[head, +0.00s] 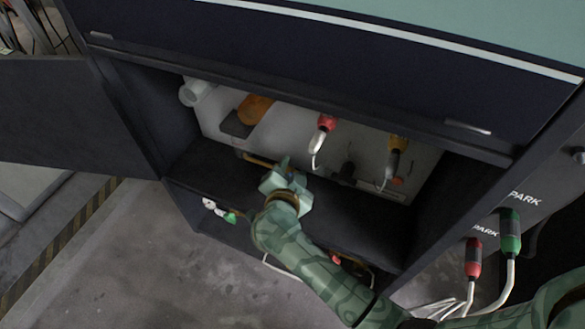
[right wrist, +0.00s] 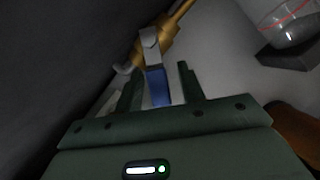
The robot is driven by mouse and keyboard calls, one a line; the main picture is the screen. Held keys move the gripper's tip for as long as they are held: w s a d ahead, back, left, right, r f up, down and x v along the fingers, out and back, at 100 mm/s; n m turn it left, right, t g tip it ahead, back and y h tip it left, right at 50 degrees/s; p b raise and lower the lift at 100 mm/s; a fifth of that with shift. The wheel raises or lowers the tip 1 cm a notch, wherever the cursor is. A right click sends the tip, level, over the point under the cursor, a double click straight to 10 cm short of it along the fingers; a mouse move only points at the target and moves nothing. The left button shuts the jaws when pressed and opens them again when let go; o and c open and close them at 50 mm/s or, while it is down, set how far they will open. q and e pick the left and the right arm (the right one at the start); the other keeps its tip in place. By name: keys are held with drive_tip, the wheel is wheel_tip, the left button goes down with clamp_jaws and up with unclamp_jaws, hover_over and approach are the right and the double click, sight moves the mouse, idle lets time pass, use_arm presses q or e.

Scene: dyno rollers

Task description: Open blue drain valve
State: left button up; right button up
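The blue drain valve handle (right wrist: 157,88) shows in the right wrist view as a flat blue lever with a grey upper part. It hangs from a brass valve body (right wrist: 168,36) on a pale surface. My right gripper (right wrist: 160,84) is open, with its two dark fingers on either side of the blue lever. A gap shows between the lever and the right finger; contact with the left finger is unclear. In the head view my right gripper (head: 281,172) reaches into the open cabinet at a brass pipe (head: 262,162). The blue handle cannot be made out there. My left gripper is not in view.
The cabinet door (head: 70,115) stands open at the left. A shelf edge runs below my gripper.

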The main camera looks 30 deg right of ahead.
clamp_jaws()
drive_tip(key=shift+s, duration=0.1)
drive_tip(key=shift+s+d+m+p, duration=0.1)
drive_tip(key=shift+m+p, duration=0.3)
drive_tip(key=shift+s+d+f+m+t, duration=0.1)
drive_tip(key=shift+f+m+t, duration=0.2)
drive_tip(key=shift+m+t, duration=0.15)
drive_tip(key=shift+f+m, duration=0.1)
drive_tip(key=shift+m, duration=0.15)
unclamp_jaws()
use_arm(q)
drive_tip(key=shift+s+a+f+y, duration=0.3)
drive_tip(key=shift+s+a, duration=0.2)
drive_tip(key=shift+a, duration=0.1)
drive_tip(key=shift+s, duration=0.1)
